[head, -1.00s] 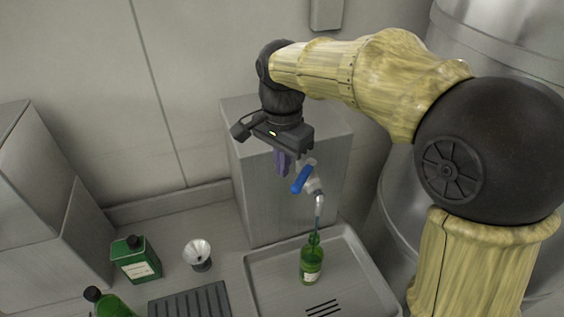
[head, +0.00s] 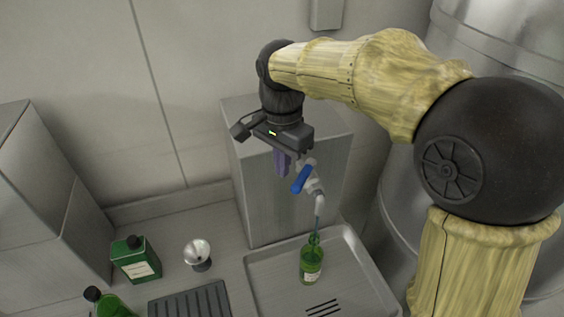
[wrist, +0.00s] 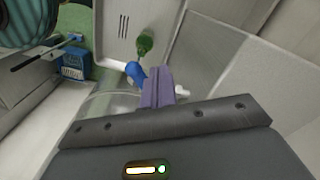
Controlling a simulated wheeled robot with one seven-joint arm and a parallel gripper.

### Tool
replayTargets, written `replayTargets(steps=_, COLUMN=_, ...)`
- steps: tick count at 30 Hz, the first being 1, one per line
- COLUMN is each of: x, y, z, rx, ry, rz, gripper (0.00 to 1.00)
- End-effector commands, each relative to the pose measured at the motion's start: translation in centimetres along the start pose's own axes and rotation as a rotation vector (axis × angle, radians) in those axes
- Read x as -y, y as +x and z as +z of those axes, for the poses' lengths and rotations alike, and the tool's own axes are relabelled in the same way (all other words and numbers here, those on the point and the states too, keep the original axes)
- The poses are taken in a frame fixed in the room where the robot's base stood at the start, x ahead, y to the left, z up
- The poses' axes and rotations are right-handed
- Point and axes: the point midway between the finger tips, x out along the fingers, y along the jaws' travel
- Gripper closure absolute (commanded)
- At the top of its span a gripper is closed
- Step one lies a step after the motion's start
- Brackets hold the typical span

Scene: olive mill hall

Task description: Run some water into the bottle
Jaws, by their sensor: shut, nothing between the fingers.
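A green bottle (head: 312,262) with a pale label stands upright in the shallow tray (head: 262,258), under the tap. The tap (head: 313,186) has a blue lever (head: 302,179) and comes out of the grey box's front. The water level inside is hard to tell. My gripper (head: 282,164) is shut and empty, pointing down just left of the blue lever. In the wrist view the purple fingers (wrist: 158,88) are together beside the blue lever (wrist: 135,72), with the bottle (wrist: 145,43) beyond. I cannot tell whether they touch the lever.
A dark slotted mat (head: 190,301) lies at the front. The grey box (head: 245,180) stands behind the tap.

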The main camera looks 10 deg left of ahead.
Motion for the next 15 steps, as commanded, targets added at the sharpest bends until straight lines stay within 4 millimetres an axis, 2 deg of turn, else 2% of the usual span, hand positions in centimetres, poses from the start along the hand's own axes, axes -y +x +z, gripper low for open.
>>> replayTargets(steps=8, x=0.0, y=0.2, z=0.0, rx=0.000, ry=0.000, rz=0.000, gripper=1.00)
replayTargets(steps=15, x=0.0, y=1.8, z=0.0, rx=0.001, ry=0.000, rz=0.002, gripper=1.00)
